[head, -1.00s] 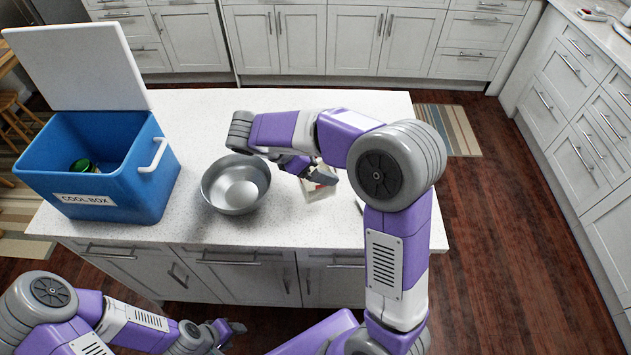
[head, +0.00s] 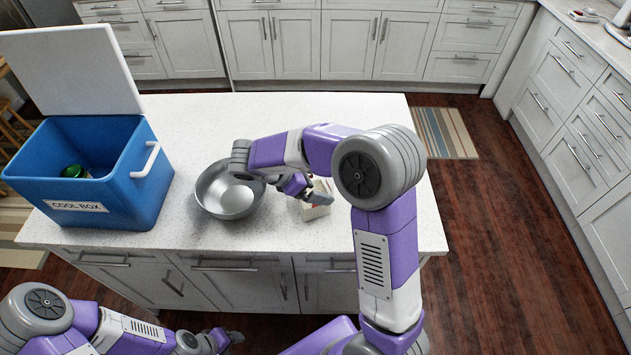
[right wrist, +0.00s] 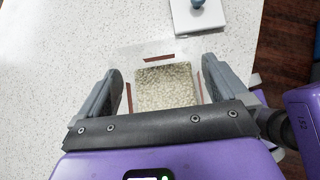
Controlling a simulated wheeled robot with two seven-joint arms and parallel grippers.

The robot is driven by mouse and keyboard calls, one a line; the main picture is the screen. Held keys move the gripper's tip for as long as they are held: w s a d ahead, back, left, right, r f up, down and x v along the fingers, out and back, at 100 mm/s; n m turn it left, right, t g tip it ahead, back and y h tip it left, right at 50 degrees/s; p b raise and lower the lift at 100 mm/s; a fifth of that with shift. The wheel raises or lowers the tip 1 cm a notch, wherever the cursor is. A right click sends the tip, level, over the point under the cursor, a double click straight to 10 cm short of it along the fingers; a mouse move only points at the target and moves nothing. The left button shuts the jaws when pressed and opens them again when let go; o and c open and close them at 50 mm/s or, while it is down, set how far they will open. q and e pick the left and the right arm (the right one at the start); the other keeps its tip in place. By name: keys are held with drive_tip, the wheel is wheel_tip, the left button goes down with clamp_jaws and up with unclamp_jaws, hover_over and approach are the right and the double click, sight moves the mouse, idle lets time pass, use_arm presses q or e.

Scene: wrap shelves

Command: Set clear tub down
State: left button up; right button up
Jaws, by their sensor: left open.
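The clear tub (head: 318,211) is at the right part of the island counter, in front of my right forearm. In the right wrist view the tub (right wrist: 167,88) is see-through, with pale grains inside and dark red marks on its sides. My right gripper (right wrist: 163,70) has a finger on each side of the tub and is shut on it. The right gripper also shows in the head view (head: 308,193), partly covering the tub. Whether the tub's base touches the counter I cannot tell. My left gripper (head: 232,338) is open and empty, low in front of the counter.
A steel bowl (head: 230,190) stands left of the tub on the counter (head: 185,120). A blue cool box (head: 135,190) with its lid up holds a green-topped item (head: 73,172). A white plate with a blue knob (right wrist: 195,16) lies beyond the tub.

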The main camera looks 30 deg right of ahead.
drive_tip(key=shift+r, duration=0.1)
drive_tip(key=shift+r, duration=0.2)
drive_tip(key=p+v, duration=0.2)
drive_tip(key=v, duration=1)
drive_tip(key=shift+f, duration=0.15)
